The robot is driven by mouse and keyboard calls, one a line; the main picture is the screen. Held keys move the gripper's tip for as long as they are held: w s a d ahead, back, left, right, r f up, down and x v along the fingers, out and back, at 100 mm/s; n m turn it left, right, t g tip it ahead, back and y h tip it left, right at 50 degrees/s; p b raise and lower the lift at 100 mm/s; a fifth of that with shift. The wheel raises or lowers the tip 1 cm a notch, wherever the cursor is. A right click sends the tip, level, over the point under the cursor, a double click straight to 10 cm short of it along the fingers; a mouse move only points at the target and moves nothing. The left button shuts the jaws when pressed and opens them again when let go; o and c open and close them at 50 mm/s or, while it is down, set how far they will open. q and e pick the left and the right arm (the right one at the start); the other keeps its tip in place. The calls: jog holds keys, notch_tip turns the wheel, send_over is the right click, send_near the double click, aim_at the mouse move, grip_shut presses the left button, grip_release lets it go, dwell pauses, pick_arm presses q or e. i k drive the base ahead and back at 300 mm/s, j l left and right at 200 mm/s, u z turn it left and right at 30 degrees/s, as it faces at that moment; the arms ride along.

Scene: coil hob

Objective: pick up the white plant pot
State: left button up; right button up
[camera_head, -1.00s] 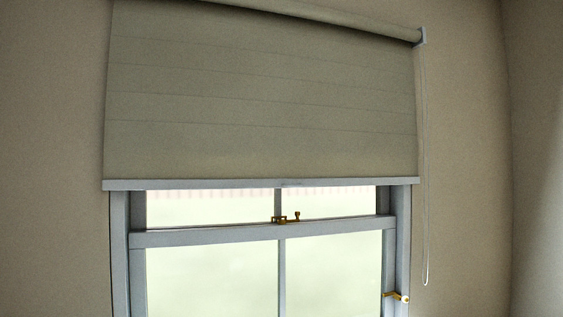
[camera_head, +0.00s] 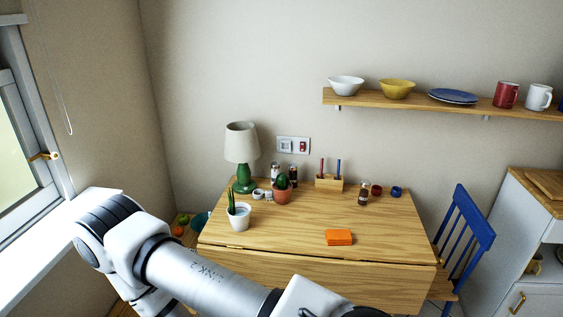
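The white plant pot (camera_head: 239,218) stands upright on the left part of the wooden table (camera_head: 300,244), near its front left edge. A spiky green plant grows out of it. One of my arms reaches across the lower left of the head view, in front of the table. Its gripper is not visible in the frame. My other gripper is not in view either. Nothing is touching the white pot.
A green lamp (camera_head: 244,160) stands behind the pot. A terracotta pot with a cactus (camera_head: 282,190) and small jars are to its right. An orange block (camera_head: 338,237) lies near the front. A blue chair (camera_head: 464,240) stands at the right. The table's middle is clear.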

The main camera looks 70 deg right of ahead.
aim_at(238, 213)
jog(key=z, duration=1.8)
